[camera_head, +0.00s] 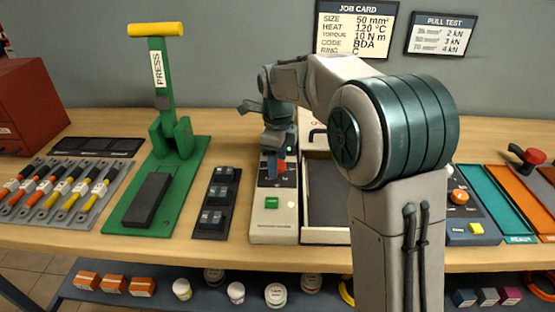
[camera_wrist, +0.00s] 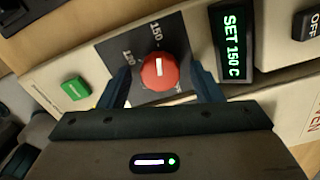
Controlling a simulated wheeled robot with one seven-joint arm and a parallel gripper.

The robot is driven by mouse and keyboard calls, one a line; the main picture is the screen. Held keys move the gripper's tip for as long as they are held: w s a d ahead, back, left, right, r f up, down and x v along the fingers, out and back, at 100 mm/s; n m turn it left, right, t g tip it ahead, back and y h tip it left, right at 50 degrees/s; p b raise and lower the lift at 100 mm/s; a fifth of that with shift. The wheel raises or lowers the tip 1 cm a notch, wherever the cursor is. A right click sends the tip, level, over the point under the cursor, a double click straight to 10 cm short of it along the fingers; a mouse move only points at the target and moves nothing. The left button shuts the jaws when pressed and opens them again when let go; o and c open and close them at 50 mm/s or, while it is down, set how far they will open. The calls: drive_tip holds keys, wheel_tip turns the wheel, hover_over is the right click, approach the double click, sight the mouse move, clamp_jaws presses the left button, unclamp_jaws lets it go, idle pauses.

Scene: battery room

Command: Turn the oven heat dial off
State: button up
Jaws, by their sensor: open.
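The red oven heat dial (camera_wrist: 159,74) sits on a dark plate on the cream oven panel (camera_head: 273,231). Its white mark points toward the "150" label, with "120" to the left. The display (camera_wrist: 234,42) beside it reads "SET 150 C". My gripper (camera_wrist: 161,82) is open, with one dark finger on each side of the dial; I cannot tell whether they touch it. In the head view my gripper (camera_head: 276,163) is low over the panel and hides most of the dial.
A green button (camera_wrist: 75,88) is on the panel, and a black "OFF" marking (camera_wrist: 307,25) is at the right. The green press (camera_head: 171,135) and a dark rack of blocks (camera_head: 217,200) stand left of the oven.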

drive_tip(key=c, duration=1)
